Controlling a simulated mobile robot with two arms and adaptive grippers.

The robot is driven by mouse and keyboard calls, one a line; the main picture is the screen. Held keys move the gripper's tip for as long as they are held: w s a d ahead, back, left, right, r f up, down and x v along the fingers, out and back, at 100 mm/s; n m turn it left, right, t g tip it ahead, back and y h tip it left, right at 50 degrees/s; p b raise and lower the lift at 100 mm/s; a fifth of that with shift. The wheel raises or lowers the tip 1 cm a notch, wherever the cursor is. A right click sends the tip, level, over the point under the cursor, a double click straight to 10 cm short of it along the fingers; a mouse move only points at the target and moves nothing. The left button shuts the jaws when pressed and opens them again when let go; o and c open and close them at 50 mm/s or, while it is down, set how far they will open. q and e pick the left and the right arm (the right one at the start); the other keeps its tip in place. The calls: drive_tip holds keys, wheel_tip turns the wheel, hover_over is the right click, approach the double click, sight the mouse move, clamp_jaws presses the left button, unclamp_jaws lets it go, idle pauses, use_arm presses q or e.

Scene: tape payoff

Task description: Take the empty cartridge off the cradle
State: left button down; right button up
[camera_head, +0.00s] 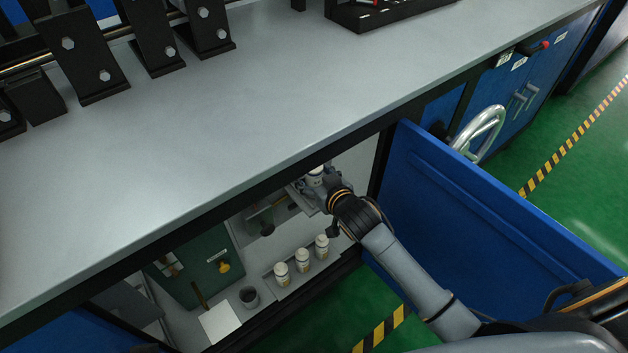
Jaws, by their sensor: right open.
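A white cartridge (316,175) stands upright inside the open cabinet under the bench, at the upper right of the opening. What holds it from below, possibly the cradle, is mostly hidden by my right gripper. My right gripper (317,190) is open, with its fingers close around or beside this cartridge. I cannot tell whether they touch it. Three more white cartridges stand in a row lower down on the cabinet floor: a right one (322,246), a middle one (302,259) and a left one (282,273). My left gripper is out of view.
The grey bench top (200,130) overhangs the opening. An open blue door (480,215) stands right of my right arm. A green box (195,270) with a yellow knob (224,267), a dark cup (249,296) and a white sheet (221,322) are inside the cabinet.

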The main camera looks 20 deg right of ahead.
drive_tip(key=c, duration=1.2)
drive_tip(key=shift+c, duration=1)
drive_tip(key=shift+r, duration=0.15)
